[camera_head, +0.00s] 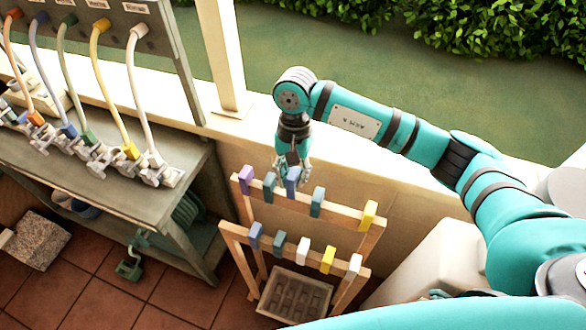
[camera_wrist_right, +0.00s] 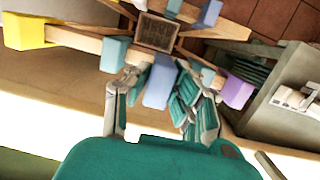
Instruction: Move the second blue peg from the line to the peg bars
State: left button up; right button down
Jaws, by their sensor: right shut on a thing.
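My right gripper (camera_head: 292,170) reaches down over the upper bar of a wooden peg rack (camera_head: 342,222). It is shut on a blue peg (camera_head: 292,180), which also shows between the fingers in the right wrist view (camera_wrist_right: 158,84). The blue peg is at the upper bar, between two teal pegs (camera_head: 269,186) (camera_head: 317,201); I cannot tell if it sits fully on the bar. A purple peg (camera_head: 245,178) and a yellow peg (camera_head: 369,213) are at that bar's ends. Another blue peg (camera_head: 255,235) is on the lower bar. My left gripper is out of view.
The lower bar also carries teal, white and yellow pegs. A grey tray (camera_head: 294,293) lies beneath the rack. A bench (camera_head: 190,190) with coloured hoses and taps stands left. A low wall (camera_head: 240,128) runs behind the rack.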

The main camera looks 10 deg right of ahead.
jog(key=shift+f, duration=0.9)
jog(key=shift+f+b, duration=1.55)
jog(key=shift+b, duration=0.2)
jog(key=c, duration=1.1)
grip_release()
jog(key=shift+r, duration=0.1)
jog(key=shift+r+p, duration=1.4)
jog(key=shift+r, duration=2.55)
